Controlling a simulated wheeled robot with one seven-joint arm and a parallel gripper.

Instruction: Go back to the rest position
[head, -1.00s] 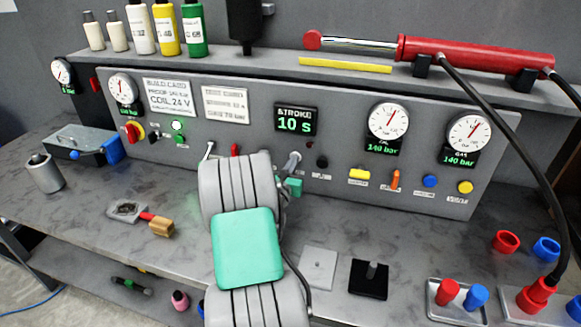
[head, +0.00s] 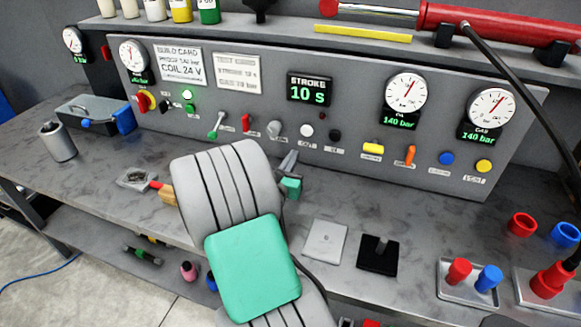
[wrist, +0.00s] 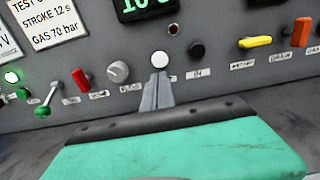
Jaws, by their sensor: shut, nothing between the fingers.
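My gripper (wrist: 157,92) is shut and empty in the wrist view. Its fingertips appear just below the white button (wrist: 160,60) on the panel; I cannot tell how large the gap is. In the head view my gripper (head: 289,165) shows only in part behind my own grey and green arm links, in front of the grey control panel (head: 330,140). The stroke display (head: 308,90) reads 10 s.
The panel carries a green-tipped lever (head: 216,126), a red switch (head: 245,122), a yellow switch (head: 373,148) and several gauges. A grey plate (head: 325,240), a black block (head: 378,255) and red and blue caps stand at the bench's front right.

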